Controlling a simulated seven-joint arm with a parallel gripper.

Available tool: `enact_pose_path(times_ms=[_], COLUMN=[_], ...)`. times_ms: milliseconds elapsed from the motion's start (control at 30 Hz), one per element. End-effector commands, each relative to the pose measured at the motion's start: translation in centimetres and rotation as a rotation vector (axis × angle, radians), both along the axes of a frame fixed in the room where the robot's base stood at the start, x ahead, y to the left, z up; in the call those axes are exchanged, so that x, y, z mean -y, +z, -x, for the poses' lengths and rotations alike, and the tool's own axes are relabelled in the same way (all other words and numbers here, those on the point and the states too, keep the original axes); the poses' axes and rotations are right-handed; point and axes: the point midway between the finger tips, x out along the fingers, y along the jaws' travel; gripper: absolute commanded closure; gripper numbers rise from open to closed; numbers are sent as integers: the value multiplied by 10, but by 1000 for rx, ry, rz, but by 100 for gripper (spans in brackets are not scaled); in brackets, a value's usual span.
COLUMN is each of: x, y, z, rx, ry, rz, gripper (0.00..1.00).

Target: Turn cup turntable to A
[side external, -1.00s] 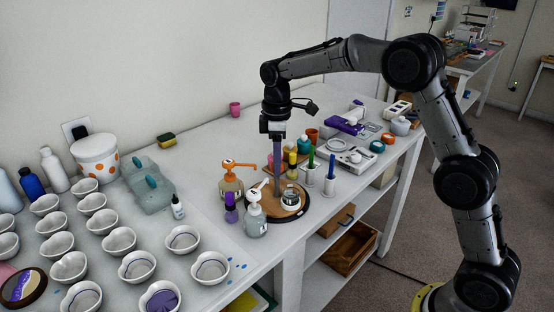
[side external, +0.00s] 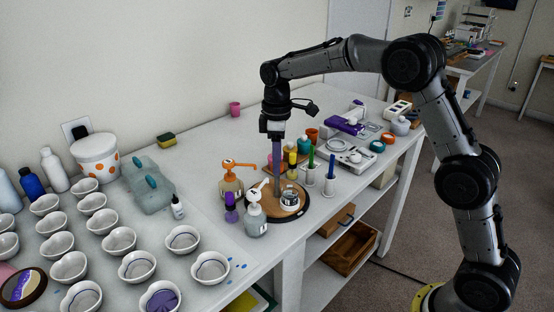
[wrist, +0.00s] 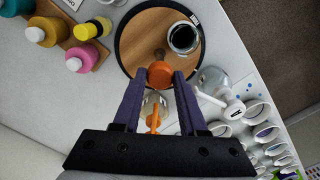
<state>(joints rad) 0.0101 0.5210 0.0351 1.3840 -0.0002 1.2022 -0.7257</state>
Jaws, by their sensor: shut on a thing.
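The cup turntable (side external: 299,212) is a round wooden disc with a black rim; it also shows in the wrist view (wrist: 138,38). My gripper (wrist: 160,78) is shut on an orange knob (wrist: 160,73) at the turntable's near edge, one finger on each side. In the side view my gripper (side external: 278,188) reaches down to the disc beside the cup. A white pump bottle (side external: 255,216) and an orange-topped pump bottle (side external: 231,188) stand beside the turntable.
Several colour bottles (wrist: 48,32) stand on a wooden rack close to the turntable. White holders with pens (side external: 329,184) stand to its right. A purple bottle (side external: 231,208) and many white bowls (side external: 137,266) fill the left part of the table.

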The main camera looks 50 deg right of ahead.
Motion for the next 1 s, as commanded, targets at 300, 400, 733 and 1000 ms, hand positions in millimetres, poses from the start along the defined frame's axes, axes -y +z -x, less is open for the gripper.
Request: enact_pose_path(times_ms=[300,400,733,1000], x=[0,0,0,0], y=[2,2,2,3], z=[0,-1,-1,-1], rx=[4,4,4,5], ry=[-148,-198,-364,-498], rz=[0,-1,-1,-1], gripper=[100,100,100,100])
